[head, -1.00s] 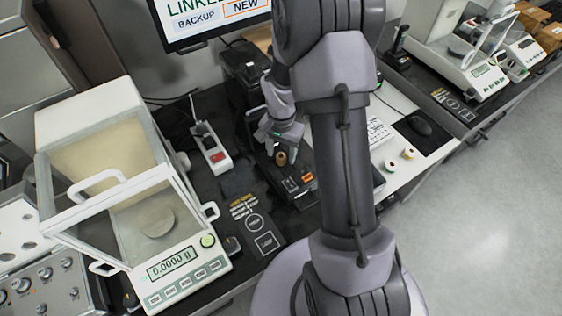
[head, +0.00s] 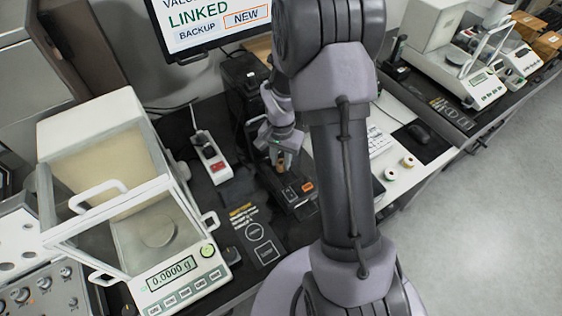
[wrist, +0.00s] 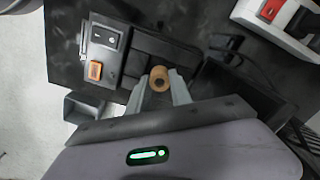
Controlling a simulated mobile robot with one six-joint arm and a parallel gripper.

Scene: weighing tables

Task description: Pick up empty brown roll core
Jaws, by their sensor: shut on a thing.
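The brown roll core (wrist: 160,76) shows end-on in the wrist view, a short ring with a dark hole. It sits between the two grey fingertips of my gripper (wrist: 161,90), which is shut on it. In the head view my gripper (head: 281,158) is over the black printer (head: 289,188), and its fingers hide most or all of the core there. I cannot tell whether the core still touches the printer. The printer's orange button (wrist: 95,70) and black switch also show in the wrist view.
A balance with a glass draft shield (head: 150,225) stands at the left. A power strip (head: 211,158) lies between it and the printer. A monitor (head: 210,22) stands behind. Two small rolls (head: 399,168) lie on the white surface at the right.

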